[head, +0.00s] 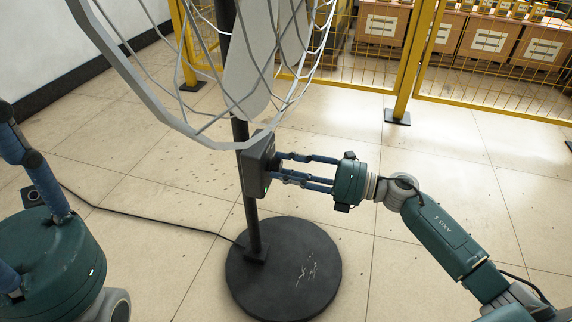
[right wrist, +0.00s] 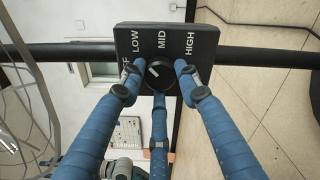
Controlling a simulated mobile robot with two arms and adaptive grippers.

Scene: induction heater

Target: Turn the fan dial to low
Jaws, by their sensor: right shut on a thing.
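The fan (head: 263,75) stands on a black pole with a dark control box (head: 258,165). In the right wrist view the box face (right wrist: 166,32) reads OFF, LOW, MID and HIGH; OFF is partly covered by a finger. The round black dial (right wrist: 158,79) has a white mark slanting to the upper left, on the OFF and LOW side; I cannot tell its exact setting. My right gripper (head: 279,168) is shut on the dial, its fingers around it. My left gripper (head: 24,165) is at the left edge, away from the fan, with its fingers partly cut off.
The round black fan base (head: 285,285) rests on the tiled floor. A black cable (head: 150,217) runs left from it across the floor. A yellow fence (head: 405,75) stands behind, with boxes (head: 485,40) beyond it.

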